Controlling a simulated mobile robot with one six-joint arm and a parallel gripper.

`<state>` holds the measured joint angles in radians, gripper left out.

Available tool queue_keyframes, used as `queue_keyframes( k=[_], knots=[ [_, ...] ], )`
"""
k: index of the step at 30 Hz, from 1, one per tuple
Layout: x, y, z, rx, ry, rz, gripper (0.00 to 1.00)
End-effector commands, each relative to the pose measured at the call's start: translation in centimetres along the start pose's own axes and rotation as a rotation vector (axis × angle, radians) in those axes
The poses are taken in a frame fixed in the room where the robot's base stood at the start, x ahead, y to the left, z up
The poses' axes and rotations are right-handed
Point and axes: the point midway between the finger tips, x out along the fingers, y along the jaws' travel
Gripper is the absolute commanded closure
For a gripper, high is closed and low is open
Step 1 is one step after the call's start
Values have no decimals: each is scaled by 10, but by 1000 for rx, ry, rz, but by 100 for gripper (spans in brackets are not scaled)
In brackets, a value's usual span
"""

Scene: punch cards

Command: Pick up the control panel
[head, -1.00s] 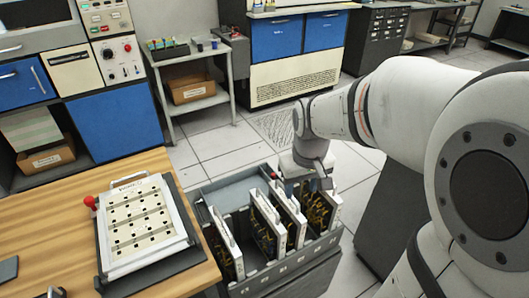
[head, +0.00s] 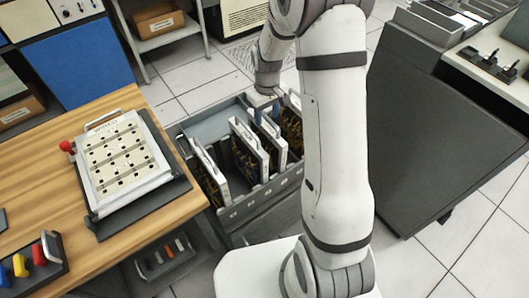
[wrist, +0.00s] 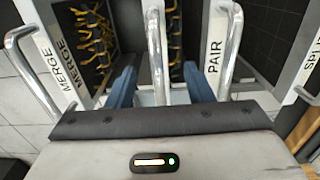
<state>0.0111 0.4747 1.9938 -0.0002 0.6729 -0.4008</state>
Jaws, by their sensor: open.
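Several control panels stand upright in a grey rack (head: 262,198), white-framed with yellow wiring and metal top handles. My gripper (head: 267,112) is over the rack's back right part, partly hidden by the panels and my arm. In the wrist view, the blue fingers of my gripper (wrist: 160,88) are open, one on each side of a panel's handle (wrist: 154,45). I cannot tell whether they touch it. A panel marked PAIR (wrist: 215,55) is just right of the fingers. A panel marked MERGE (wrist: 55,62) is to the left.
A wooden desk (head: 165,240) on the left holds a punched board (head: 122,160) in a dark frame with a red-knobbed lever. Coloured tools stand at its front. A dark cabinet (head: 425,120) stands close on the right. Tiled floor (head: 455,235) is free in front of it.

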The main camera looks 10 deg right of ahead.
Motion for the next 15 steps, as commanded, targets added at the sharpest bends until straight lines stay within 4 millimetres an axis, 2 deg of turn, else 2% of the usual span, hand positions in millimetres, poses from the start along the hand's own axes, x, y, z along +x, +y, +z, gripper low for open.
queue_keyframes(
  k=[6,9,15],
  knots=[
    [31,2,-5,0,-3,-1,53],
    [38,2,-6,0,-1,0,53],
    [39,2,-6,0,0,0,53]
  ],
)
